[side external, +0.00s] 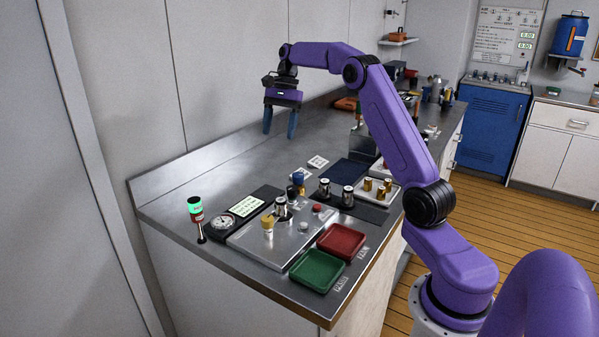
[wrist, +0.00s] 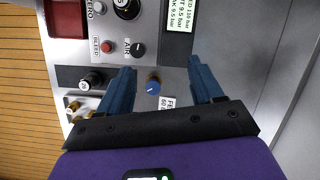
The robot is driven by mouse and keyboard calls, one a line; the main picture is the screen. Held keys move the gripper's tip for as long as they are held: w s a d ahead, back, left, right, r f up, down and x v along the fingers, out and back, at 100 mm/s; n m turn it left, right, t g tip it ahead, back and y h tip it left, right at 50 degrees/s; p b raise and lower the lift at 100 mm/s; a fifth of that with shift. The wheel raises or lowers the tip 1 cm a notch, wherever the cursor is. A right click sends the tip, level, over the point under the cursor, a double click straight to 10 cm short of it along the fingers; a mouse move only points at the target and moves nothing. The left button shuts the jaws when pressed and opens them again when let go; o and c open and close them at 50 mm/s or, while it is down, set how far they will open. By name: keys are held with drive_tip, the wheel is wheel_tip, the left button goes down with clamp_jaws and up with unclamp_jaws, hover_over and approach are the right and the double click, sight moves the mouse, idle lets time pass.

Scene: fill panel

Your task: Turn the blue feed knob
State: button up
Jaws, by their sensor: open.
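The blue feed knob (side external: 298,178) stands on the steel bench at the back of the panel. In the wrist view the knob (wrist: 153,86) shows as a round blue top with a pale mark, beside a partly hidden label. My gripper (side external: 279,133) is open and empty, its blue fingers pointing down, well above the bench and behind and left of the knob. In the wrist view my gripper (wrist: 160,70) has its two fingers on either side of the knob in the picture, apart from it.
The panel (side external: 290,240) carries a black knob (wrist: 138,50) and a red button (wrist: 107,47) near the blue knob. A lit display (side external: 246,206) and a green-topped beacon (side external: 195,208) stand at left. Red (side external: 341,241) and green (side external: 317,270) trays lie in front. Several small cylinders stand at right.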

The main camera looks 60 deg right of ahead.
sight(298, 174)
drive_tip(key=s+d+f+m+t, duration=0.1)
drive_tip(key=d+m, duration=0.2)
drive_tip(key=d, duration=0.4)
drive_tip(key=s+d+m, duration=0.2)
drive_tip(key=d+m, duration=0.1)
drive_tip(key=d, duration=0.5)
drive_tip(key=shift+y, duration=0.4)
drive_tip(key=x, duration=1.7)
drive_tip(key=shift+w+a+f, duration=0.2)
drive_tip(key=shift+w+f, duration=0.05)
drive_tip(key=shift+f, duration=0.1)
drive_tip(key=c, duration=1.1)
